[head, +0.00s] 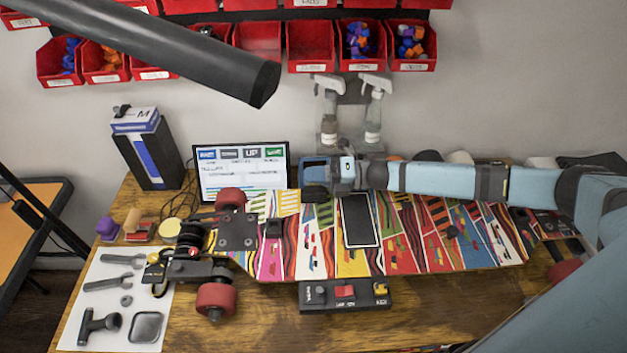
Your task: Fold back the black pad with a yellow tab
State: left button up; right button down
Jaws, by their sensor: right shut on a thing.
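A colorful striped skateboard deck (415,260) lies upside down across the bench, with its wheels up at the left end. A black rectangle (360,220) with a pale edge lies on the middle of the deck. I cannot make out a yellow tab on it. My right gripper (316,190) is at the deck's far edge, just left of and beyond the rectangle. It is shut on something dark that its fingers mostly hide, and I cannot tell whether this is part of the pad. My left gripper is not in view.
A black switch box (345,304) sits at the deck's near edge. A white mat (100,325) with tools lies at left. A tablet screen (240,172), a blue-and-black box (150,150) and spray bottles (373,115) stand behind. Red bins (310,60) hang on the wall.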

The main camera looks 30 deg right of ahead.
jog(key=shift+w+d, duration=0.2)
dwell(0.3)
jog(key=c, duration=1.3)
grip_release()
jog(key=shift+f, duration=0.1)
jog(key=shift+o, duration=0.2)
jog(key=b+v, duration=0.2)
jog(key=v, duration=1)
jog(key=shift+s+d+f, duration=0.1)
jog(key=shift+d, duration=0.05)
jog(key=shift+s+d, duration=0.3)
jog(key=shift+d, duration=0.35)
